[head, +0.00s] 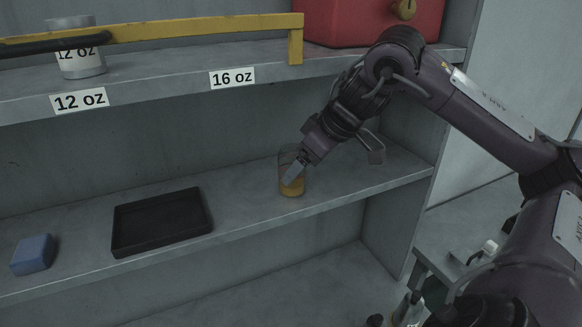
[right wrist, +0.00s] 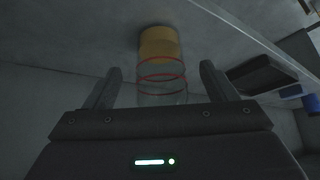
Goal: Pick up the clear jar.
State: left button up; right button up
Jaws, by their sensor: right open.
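The clear jar (head: 292,186) stands upright on the middle shelf, with something amber-yellow in its lower part. In the right wrist view the jar (right wrist: 161,72) shows red rings around its clear wall and lies between the two fingers. My right gripper (head: 292,172) is at the jar, its fingers hiding part of the jar's upper side in the head view. The right gripper (right wrist: 158,82) is open, with a gap visible between each finger and the jar. My left gripper is not in view.
A black tray (head: 118,226) and a blue block (head: 34,254) sit to the left on the same shelf. The upper shelf holds a container (head: 84,68), a yellow bar (head: 200,29) and a red box (head: 372,22). A side wall (head: 425,190) closes the shelf at right.

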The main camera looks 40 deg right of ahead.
jog(key=x, duration=0.3)
jog(key=shift+w+f+p, duration=0.1)
jog(key=shift+w+p, duration=0.2)
jog(key=shift+p, duration=0.05)
jog(key=shift+a, duration=0.1)
jog(key=shift+s, duration=0.1)
jog(key=shift+c, duration=0.5)
jog(key=c, duration=1)
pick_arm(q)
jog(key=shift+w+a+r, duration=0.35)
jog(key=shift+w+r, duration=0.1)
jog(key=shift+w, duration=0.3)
pick_arm(e)
jog(key=shift+c, duration=0.2)
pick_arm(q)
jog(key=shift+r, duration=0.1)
